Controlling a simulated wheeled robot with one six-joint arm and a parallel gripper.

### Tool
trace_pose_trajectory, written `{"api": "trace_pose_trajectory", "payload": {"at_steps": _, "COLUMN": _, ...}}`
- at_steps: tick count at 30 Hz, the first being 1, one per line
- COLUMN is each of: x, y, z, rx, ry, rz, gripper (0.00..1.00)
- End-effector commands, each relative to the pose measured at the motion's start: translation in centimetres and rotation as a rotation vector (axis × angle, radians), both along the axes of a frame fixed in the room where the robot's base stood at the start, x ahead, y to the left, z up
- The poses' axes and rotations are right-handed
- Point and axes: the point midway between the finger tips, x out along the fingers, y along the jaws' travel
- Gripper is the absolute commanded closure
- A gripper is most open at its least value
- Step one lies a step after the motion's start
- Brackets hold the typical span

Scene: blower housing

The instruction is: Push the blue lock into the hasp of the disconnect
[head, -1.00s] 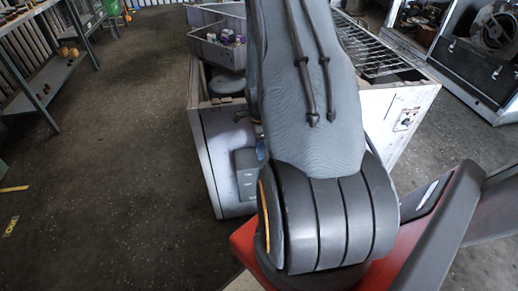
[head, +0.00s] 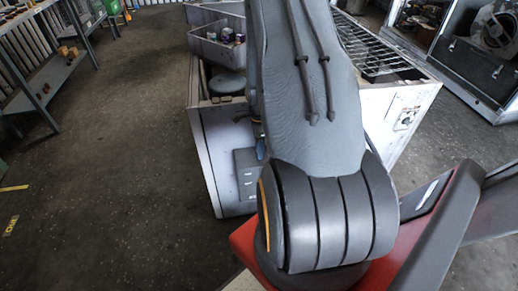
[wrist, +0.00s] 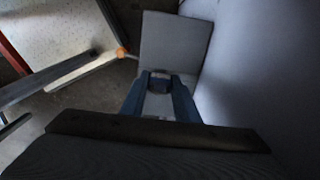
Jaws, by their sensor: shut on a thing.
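The disconnect is a flat grey box (wrist: 176,42) on the pale side wall of the cabinet, and it also shows in the head view (head: 247,182). My gripper (wrist: 160,82) is in front of the lower part of the box in the wrist view, its two bluish fingers close together. It is shut on a small dark blue piece, the lock (wrist: 159,84), which sits between the fingertips. The hasp is hidden behind the fingers and lock, so I cannot tell if they touch. In the head view my arm covers the gripper; a bit of blue shows at its left edge.
An orange-tipped part (wrist: 121,52) stands beside the box in the wrist view. The pale cabinet (head: 212,165) carries a bin of small items (head: 218,48) and a wire rack (head: 375,50). A shelf (head: 45,80) stands at far left. The floor between is clear.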

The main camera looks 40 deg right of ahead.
Motion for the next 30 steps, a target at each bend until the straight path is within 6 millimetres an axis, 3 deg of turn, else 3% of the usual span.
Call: {"api": "trace_pose_trajectory", "payload": {"at_steps": 30, "x": 0.0, "y": 0.0, "z": -1.8, "rx": 0.001, "ry": 0.001, "rz": 0.000, "gripper": 0.87}}
